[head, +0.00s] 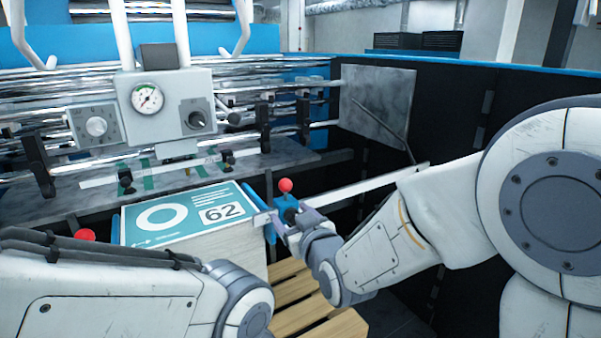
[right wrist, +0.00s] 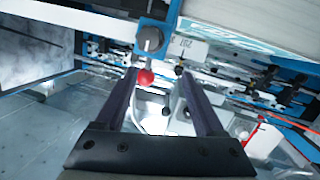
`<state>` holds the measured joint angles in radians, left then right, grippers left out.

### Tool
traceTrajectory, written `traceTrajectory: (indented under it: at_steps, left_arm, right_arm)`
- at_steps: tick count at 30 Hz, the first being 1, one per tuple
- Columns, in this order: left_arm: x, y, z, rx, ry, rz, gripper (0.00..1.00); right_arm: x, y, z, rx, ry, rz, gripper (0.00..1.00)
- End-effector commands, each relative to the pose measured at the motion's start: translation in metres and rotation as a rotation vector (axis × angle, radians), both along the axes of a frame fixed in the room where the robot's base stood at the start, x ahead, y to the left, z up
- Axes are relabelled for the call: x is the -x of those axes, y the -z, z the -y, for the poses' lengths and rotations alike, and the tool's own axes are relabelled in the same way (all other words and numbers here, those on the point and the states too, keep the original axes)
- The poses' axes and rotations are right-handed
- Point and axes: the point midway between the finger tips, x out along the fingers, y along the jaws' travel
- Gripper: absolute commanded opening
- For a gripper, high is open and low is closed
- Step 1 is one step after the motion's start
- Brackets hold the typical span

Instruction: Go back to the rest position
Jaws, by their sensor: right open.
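My right gripper (head: 297,221) is at the right side of the stack, close by a blue clamp (head: 285,203) with a red ball knob (head: 286,185). In the right wrist view its two dark fingers (right wrist: 160,82) stand apart. There the red knob (right wrist: 146,77) shows between the fingertips with the blue clamp above it; I cannot tell whether they touch. My left arm (head: 120,290) reaches across the lower left, but its gripper does not show.
A stack with a teal top sheet (head: 190,213) marked 62 stands on wooden slats (head: 300,300). Another red knob (head: 85,235) is at its left. Behind are a grey control box with a gauge (head: 147,98) and shiny rollers (head: 50,110). A pale bar (head: 350,187) extends right behind my right gripper.

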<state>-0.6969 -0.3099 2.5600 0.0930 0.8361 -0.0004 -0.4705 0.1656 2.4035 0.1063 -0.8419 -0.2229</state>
Motion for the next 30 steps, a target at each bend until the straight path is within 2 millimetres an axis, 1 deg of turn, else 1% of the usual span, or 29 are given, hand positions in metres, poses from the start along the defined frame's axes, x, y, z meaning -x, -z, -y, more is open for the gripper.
traceTrajectory:
  at_steps: [1,2,4,5,6,8,9,11,12,13,14,15,18,21,24,27,30]
  left_arm:
    - [0.0,0.0,0.0,0.0,0.0,0.0,0.5]
    - [0.0,0.0,0.0,0.0,0.0,0.0,0.5]
    - [0.0,0.0,0.0,0.0,0.0,0.0,0.5]
    - [0.0,0.0,0.0,0.0,0.0,0.0,0.5]
    - [0.0,0.0,0.0,0.0,0.0,0.0,0.5]
    - [0.0,0.0,0.0,0.0,0.0,0.0,0.5]
    - [0.0,0.0,0.0,0.0,0.0,0.0,0.5]
    - [0.0,0.0,0.0,0.0,0.0,0.0,0.5]
    - [0.0,0.0,0.0,0.0,0.0,0.0,0.5]
    - [0.0,0.0,0.0,0.0,0.0,0.0,0.5]
    - [0.0,0.0,0.0,0.0,0.0,0.0,0.5]
    - [0.0,0.0,0.0,0.0,0.0,0.0,0.5]
    - [0.0,0.0,0.0,0.0,0.0,0.0,0.5]
    - [0.0,0.0,0.0,0.0,0.0,0.0,0.5]
    - [0.0,0.0,0.0,0.0,0.0,0.0,0.5]
    - [0.0,0.0,0.0,0.0,0.0,0.0,0.5]
    - [0.0,0.0,0.0,0.0,0.0,0.0,0.5]
  right_arm:
    - [0.012,0.008,-0.005,0.014,-0.021,-0.072,0.71]
    - [0.021,0.016,-0.007,0.027,-0.034,-0.126,0.71]
    - [0.045,0.035,-0.011,0.061,-0.06,-0.262,0.71]
    - [0.056,0.043,-0.011,0.079,-0.072,-0.32,0.71]
    - [0.072,0.054,-0.011,0.102,-0.084,-0.399,0.71]
    - [0.099,0.068,-0.008,0.141,-0.101,-0.514,0.71]
    - [0.118,0.077,-0.005,0.168,-0.11,-0.591,0.71]
    - [0.147,0.088,0.001,0.214,-0.121,-0.705,0.71]
    - [0.168,0.095,0.006,0.246,-0.133,-0.779,0.71]
    - [0.184,0.099,0.011,0.271,-0.137,-0.835,0.71]
    - [0.199,0.103,0.017,0.295,-0.14,-0.888,0.71]
    - [0.218,0.107,0.024,0.328,-0.14,-0.954,0.71]
    - [0.26,0.112,0.044,0.404,-0.139,-1.095,0.71]
    - [0.289,0.113,0.06,0.464,-0.134,-1.194,0.71]
    - [0.306,0.113,0.069,0.5,-0.129,-1.251,0.71]
    - [0.313,0.113,0.073,0.514,-0.126,-1.273,0.71]
    - [0.313,0.113,0.073,0.515,-0.125,-1.276,0.71]
